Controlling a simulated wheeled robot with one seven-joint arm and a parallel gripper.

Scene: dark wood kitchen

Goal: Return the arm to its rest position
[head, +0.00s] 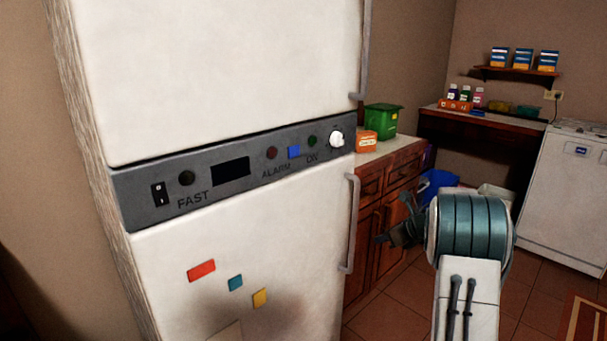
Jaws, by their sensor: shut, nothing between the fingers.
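My arm rises at the lower right of the head view, with a white link and a teal ribbed joint. My gripper (384,239) is at the left of that joint, small and dark, pointing left in front of the wooden cabinet. Its fingers are shut with nothing held. It appears to the right of the fridge's lower door handle, with a gap between them in the picture. Part of the gripper and wrist is hidden behind the teal joint.
A white fridge (230,75) with a grey control panel fills the left, its doors shut. A wooden cabinet (372,230) stands beside it, bearing a green bin (382,119) and an orange box (366,142). A white appliance (570,200) stands far right. Tiled floor (395,305) shows between.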

